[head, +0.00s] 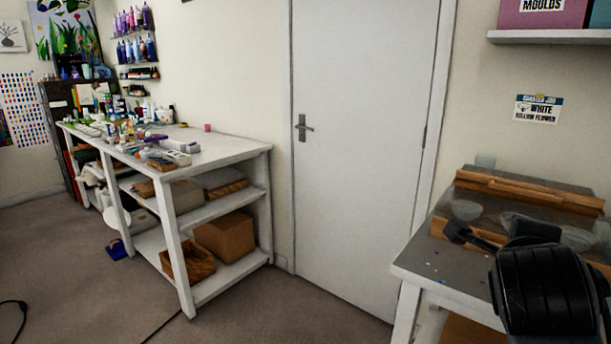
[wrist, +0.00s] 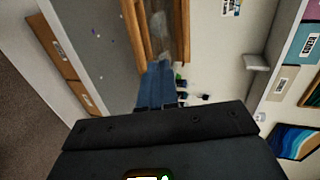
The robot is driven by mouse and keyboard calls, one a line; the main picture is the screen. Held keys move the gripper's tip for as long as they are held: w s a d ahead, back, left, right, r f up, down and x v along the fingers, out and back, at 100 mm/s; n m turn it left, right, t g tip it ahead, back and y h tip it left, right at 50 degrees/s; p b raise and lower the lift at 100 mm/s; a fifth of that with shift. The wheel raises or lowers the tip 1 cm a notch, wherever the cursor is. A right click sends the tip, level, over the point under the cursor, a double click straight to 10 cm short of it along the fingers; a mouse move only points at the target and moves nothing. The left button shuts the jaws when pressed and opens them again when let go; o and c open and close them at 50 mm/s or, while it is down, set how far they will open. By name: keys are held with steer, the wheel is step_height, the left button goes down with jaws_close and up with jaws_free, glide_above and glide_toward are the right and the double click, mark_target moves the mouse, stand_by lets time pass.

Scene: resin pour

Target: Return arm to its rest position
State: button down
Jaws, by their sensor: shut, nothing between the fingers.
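My gripper (wrist: 157,68) shows in the wrist view as blue-grey fingers held together, with nothing between them. Its dark body fills the bottom of that view. In the head view my black arm rises at the lower right, in front of the grey-topped table (head: 436,264). The arm reaches over that table, and the fingers are hard to make out there. The fingers point toward a wooden-edged tray (wrist: 133,35) in the wrist view. I cannot tell the gap between them.
Clear bowls (head: 466,210) stand by a wooden rail (head: 530,190) on the grey-topped table. A shelf (head: 550,37) with boxes hangs above. A white door (head: 360,130) stands behind. A cluttered white workbench (head: 225,152) is at left. The floor between is mostly open.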

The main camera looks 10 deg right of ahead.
steer(key=s+a+f+n+t+y, duration=0.25)
steer(key=s+a+f+n, duration=0.25)
steer(key=a+f+n, duration=0.25)
steer(key=s+a+f+n+t+y, duration=0.2)
steer(key=s+a+f+n+y, duration=0.2)
steer(key=s+a+f+n, duration=0.35)
steer(key=s+a+n+y, duration=0.2)
steer(key=s+n, duration=0.4)
steer(key=s, duration=0.4)
steer(key=s+a+n+t+y, duration=0.1)
steer(key=s+a+n+y, duration=0.1)
steer(key=s+n, duration=0.4)
steer(key=s+a, duration=0.1)
steer(key=s, duration=0.4)
steer(key=shift+n+y, duration=0.35)
steer(key=shift+n, duration=0.05)
steer(key=shift+w, duration=0.1)
